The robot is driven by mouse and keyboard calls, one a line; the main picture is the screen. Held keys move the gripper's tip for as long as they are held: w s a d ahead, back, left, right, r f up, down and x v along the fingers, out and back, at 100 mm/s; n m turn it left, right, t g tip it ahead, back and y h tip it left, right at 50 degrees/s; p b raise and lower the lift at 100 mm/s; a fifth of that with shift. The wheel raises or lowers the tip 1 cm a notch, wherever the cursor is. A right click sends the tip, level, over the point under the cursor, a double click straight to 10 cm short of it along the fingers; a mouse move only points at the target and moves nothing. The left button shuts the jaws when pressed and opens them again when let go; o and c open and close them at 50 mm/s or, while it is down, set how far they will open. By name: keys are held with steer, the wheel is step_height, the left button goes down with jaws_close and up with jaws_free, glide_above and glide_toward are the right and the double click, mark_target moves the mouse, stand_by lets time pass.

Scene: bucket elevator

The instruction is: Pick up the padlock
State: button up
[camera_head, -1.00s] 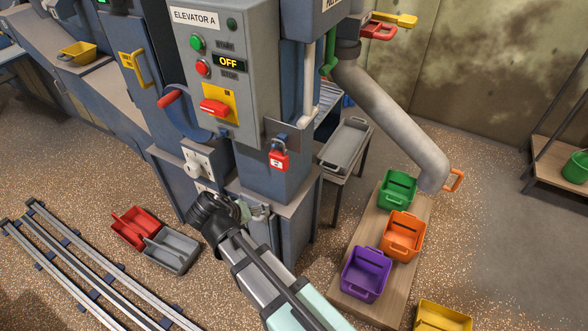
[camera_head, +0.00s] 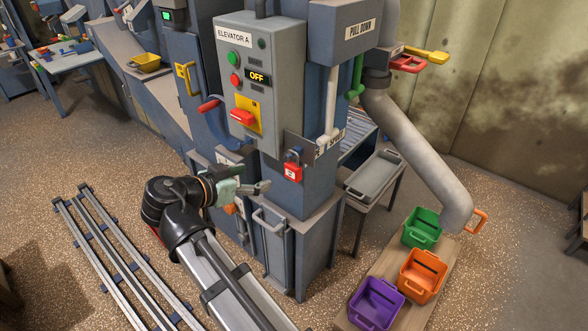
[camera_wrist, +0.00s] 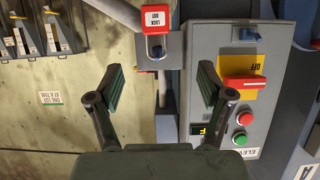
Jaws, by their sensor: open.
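The red padlock (camera_head: 293,172) hangs by its shackle from a grey bracket on the right side of the Elevator A control box. In the wrist view the padlock (camera_wrist: 158,18) appears upside down at the top middle, with a white "lock out" label. My gripper (camera_head: 262,187) is to the left of the padlock and a little lower in the head view, apart from it. In the wrist view my gripper (camera_wrist: 161,82) has its two fingers spread wide with nothing between them. The padlock lies ahead of the gap, beyond the fingertips.
The grey control box (camera_head: 265,125) carries a red switch handle (camera_head: 242,117) on a yellow plate, left of the padlock. A white lever (camera_head: 330,110) and a slanted grey pipe (camera_head: 420,155) stand to the right. The blue housing (camera_head: 300,240) is below.

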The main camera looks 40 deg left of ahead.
mark_target(290, 169)
steer(key=p+x, duration=0.2)
steer(key=x, duration=0.8)
steer(key=shift+w+f+p, duration=0.1)
steer(key=shift+p, duration=0.2)
steer(key=shift+d+p+x, duration=0.2)
steer(key=shift+p+x, duration=0.4)
steer(key=shift+x, duration=0.75)
steer(key=shift+d+p+x, duration=0.2)
steer(key=shift+p+x, duration=0.4)
steer(key=shift+x, duration=0.75)
steer(key=shift+f, duration=0.1)
steer(key=c, duration=1.3)
